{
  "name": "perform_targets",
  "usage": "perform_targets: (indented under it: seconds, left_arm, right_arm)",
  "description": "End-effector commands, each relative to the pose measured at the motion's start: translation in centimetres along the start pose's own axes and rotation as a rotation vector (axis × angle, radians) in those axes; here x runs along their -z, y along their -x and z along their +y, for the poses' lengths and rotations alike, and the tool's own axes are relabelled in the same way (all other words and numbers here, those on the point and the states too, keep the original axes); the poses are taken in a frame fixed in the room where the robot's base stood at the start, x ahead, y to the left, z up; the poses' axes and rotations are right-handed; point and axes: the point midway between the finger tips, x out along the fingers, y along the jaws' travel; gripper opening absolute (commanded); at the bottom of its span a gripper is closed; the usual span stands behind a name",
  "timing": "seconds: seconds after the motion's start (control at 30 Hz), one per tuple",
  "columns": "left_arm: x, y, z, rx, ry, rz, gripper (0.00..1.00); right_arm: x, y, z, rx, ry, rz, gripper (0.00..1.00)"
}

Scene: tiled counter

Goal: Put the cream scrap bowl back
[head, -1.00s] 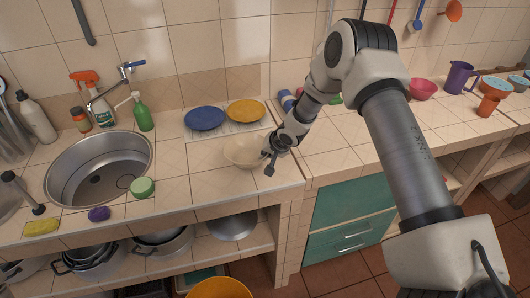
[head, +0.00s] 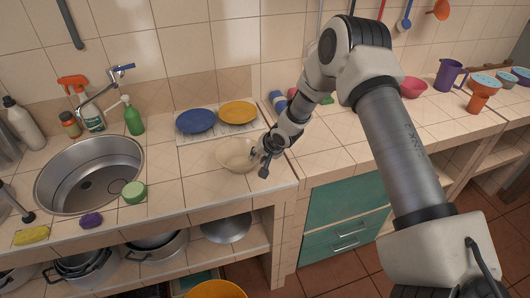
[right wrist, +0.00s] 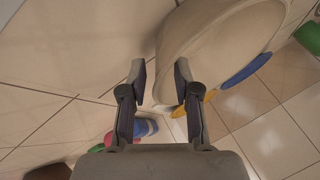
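The cream scrap bowl (head: 233,152) stands on the tiled counter, right of the sink and in front of the plates. My right gripper (head: 259,161) is low at the bowl's right side. In the right wrist view the bowl (right wrist: 225,35) fills the top middle, and the fingers of my gripper (right wrist: 160,82) are apart with the bowl's near edge between them. A narrow gap shows beside the left finger; contact at the right finger is unclear. My left gripper is not in view.
A blue plate (head: 195,121) and a yellow plate (head: 238,112) lie on a rack behind the bowl. The sink (head: 88,175), a green sponge (head: 134,191) and a green bottle (head: 133,118) are left. The counter's front edge is close before the bowl.

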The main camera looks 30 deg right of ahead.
Motion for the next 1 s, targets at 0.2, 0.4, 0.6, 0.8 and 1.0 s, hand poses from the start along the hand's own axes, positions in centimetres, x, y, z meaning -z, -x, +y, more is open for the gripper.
perform_targets:
  seconds: [0.2, 0.4, 0.6, 0.8, 1.0]
  left_arm:
    - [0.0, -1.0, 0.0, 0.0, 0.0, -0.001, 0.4]
    - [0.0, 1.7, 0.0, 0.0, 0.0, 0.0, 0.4]
    - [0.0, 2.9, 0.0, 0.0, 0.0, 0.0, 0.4]
    - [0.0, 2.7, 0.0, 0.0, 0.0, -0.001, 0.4]
    - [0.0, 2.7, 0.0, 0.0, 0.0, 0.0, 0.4]
  right_arm:
    - [0.0, 4.5, -0.1, 0.003, -0.007, -0.001, 0.31]
    - [0.2, 8.7, -0.3, 0.002, -0.006, -0.002, 0.31]
    - [-0.6, 10.3, 0.1, -0.006, 0.006, -0.008, 0.31]
    - [-11.5, 7.1, 4.5, -0.128, 0.191, -0.131, 0.31]
    - [-28.7, 8.3, 12.8, -0.265, 0.503, -0.371, 0.31]
